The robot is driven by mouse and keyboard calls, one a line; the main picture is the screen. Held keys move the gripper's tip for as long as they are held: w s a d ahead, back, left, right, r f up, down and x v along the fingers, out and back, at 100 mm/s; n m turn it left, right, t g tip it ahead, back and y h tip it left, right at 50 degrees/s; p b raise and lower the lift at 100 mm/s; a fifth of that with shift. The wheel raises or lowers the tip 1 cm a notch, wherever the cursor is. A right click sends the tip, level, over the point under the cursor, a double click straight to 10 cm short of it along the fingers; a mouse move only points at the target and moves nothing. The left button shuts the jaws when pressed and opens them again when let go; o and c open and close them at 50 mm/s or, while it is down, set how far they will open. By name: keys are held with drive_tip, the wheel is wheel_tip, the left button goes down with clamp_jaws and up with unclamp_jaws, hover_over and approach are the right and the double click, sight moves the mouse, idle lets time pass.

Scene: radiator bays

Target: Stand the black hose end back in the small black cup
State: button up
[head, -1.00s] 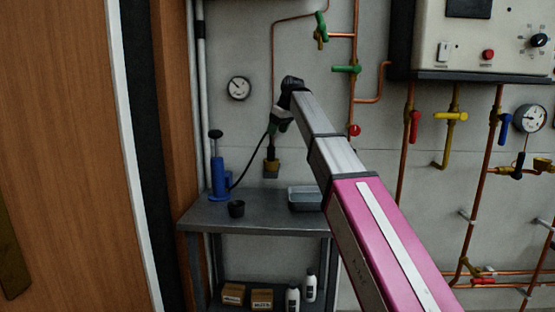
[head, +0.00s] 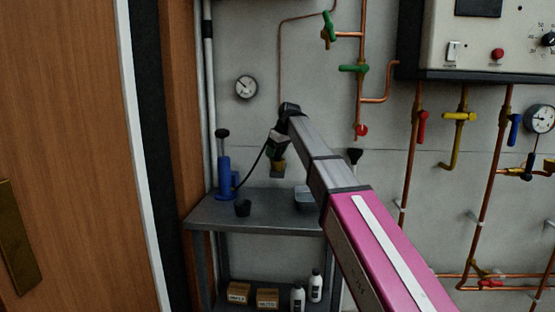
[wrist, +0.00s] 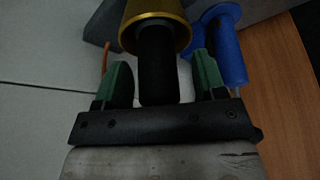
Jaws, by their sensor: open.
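The black hose end (wrist: 157,70) stands between the fingers of my gripper (head: 278,146) in the wrist view, with a gap on each side. A brass-coloured collar (wrist: 155,25) is at its far end; in the head view it shows just below my gripper, with a grey block under it. My gripper (wrist: 160,78) is open, its green finger pads either side of the black part. The black hose (head: 254,168) curves from the blue pump (head: 225,177) up to my gripper. The small black cup (head: 243,208) stands on the bench, apart from my gripper and lower left of it.
The grey bench (head: 210,211) also carries a grey tray (head: 306,200), partly hidden by my arm. Boxes (head: 267,297) and white bottles (head: 316,285) are below. Copper pipes with valves (head: 354,68) run up the wall. A wooden door (head: 70,120) is at left.

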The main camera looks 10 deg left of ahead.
drive_tip(key=c, duration=1.1)
drive_tip(key=shift+r, duration=0.2)
